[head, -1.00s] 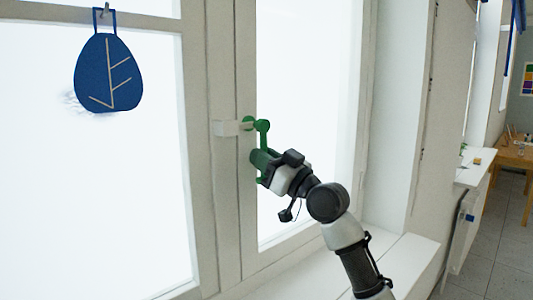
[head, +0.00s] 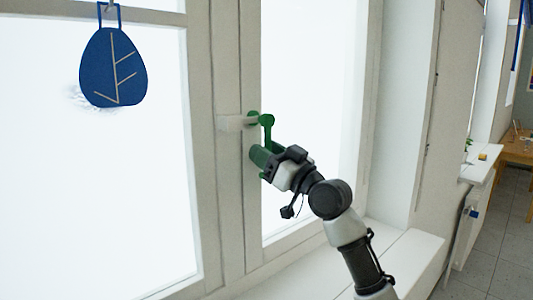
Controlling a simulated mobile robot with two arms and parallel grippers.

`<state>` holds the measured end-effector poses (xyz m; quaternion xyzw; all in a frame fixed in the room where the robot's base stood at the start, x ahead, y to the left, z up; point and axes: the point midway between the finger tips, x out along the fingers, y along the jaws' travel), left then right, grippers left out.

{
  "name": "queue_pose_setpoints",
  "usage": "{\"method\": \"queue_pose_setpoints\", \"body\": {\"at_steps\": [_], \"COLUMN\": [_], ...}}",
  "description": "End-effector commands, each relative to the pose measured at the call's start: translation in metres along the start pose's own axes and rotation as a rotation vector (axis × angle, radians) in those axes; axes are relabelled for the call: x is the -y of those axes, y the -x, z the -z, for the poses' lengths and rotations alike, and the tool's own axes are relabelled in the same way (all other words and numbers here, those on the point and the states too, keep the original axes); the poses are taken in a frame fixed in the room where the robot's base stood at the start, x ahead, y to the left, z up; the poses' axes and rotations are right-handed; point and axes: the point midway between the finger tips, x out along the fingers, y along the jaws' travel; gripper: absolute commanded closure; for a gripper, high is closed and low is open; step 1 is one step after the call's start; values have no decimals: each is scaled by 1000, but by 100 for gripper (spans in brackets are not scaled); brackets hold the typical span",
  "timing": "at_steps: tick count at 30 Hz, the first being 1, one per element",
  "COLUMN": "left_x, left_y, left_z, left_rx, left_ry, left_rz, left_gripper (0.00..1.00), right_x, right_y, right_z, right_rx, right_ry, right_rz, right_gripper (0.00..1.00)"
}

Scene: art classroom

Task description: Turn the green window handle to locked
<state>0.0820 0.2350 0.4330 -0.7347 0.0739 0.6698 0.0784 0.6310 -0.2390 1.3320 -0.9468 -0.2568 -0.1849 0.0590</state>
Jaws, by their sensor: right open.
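The green window handle (head: 267,132) is on the window frame near the middle of the head view. Its arm points down from a round green pivot at the top. Its lower part is hidden by my right gripper (head: 266,158), which is open at the handle's lower part. I cannot tell whether the fingers are around the handle or just beside it, or whether they touch it. My left gripper is out of view.
A white block (head: 234,124) sticks out left of the handle's pivot. A blue leaf-patterned ornament (head: 112,68) hangs on the left pane. The white window sill (head: 400,258) runs below my right arm. A wooden table (head: 517,150) stands far right.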

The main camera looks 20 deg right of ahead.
Motion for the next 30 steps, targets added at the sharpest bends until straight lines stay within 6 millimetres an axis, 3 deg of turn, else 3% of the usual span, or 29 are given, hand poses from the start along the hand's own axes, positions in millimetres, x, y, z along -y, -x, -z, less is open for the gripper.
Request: {"method": "queue_pose_setpoints", "body": {"at_steps": [5, 18, 23, 30], "left_x": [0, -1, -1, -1], "left_y": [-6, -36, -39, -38], "left_z": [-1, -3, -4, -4], "left_rx": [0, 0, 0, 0], "left_ry": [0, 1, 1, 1], "left_rz": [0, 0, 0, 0], "left_gripper": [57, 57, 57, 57], "right_x": [-1, 0, 0, 0], "right_y": [13, 94, 106, 108], "right_z": [-2, -4, -2, 0], "right_rx": [1, 3, 2, 0], "right_ry": [3, 2, 0, -1], "right_rz": [-2, -1, 0, 0], "right_gripper": [58, 58, 58, 58]}}
